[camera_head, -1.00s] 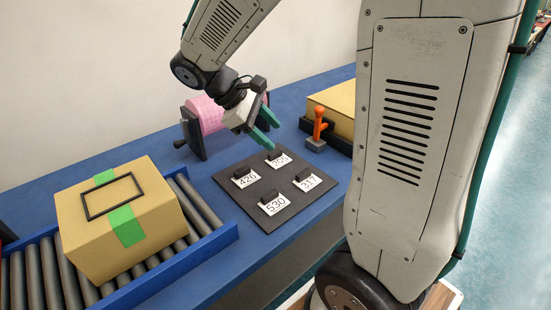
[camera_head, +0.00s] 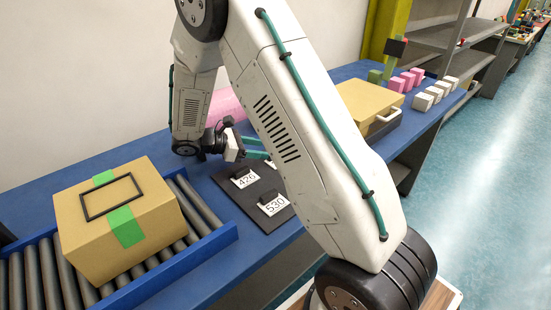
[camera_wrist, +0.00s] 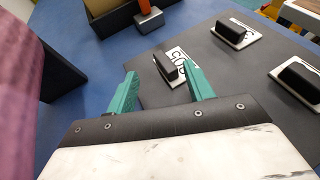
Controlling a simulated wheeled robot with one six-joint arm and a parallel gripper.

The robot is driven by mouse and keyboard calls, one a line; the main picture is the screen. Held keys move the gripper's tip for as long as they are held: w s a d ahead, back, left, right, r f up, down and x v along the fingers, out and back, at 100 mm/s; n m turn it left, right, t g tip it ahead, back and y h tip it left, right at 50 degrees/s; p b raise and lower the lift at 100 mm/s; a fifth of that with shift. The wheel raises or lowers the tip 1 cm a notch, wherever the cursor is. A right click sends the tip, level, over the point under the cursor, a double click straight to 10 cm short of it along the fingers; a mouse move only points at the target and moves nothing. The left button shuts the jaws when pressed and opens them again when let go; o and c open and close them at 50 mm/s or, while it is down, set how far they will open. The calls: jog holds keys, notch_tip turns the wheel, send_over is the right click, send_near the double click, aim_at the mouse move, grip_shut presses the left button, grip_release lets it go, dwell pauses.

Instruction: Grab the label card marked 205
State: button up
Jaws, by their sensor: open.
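The label card with digits that look like 205 (camera_wrist: 177,54) lies on the black board (camera_head: 228,184), with a black grip block standing on it. In the wrist view its text is turned and partly covered by the block. My gripper (camera_wrist: 160,72) is open, with its two green fingertips on either side of the block; I cannot tell whether they touch it. In the head view my gripper (camera_head: 256,148) is over the far part of the board, and my arm hides most of this card. Card 426 (camera_head: 244,181) and card 530 (camera_head: 275,207) stand nearer on the board.
Another card (camera_wrist: 239,40) lies beyond at the upper right of the wrist view. A pink roll (camera_head: 224,106) is close behind my gripper. A cardboard box (camera_head: 117,220) sits on rollers at the left.

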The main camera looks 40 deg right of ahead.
jog(key=x, duration=0.4)
jog(key=shift+s+d+f, duration=0.2)
jog(key=shift+s, duration=0.15)
jog(key=shift+c, duration=0.3)
grip_shut()
jog(key=shift+r, duration=0.15)
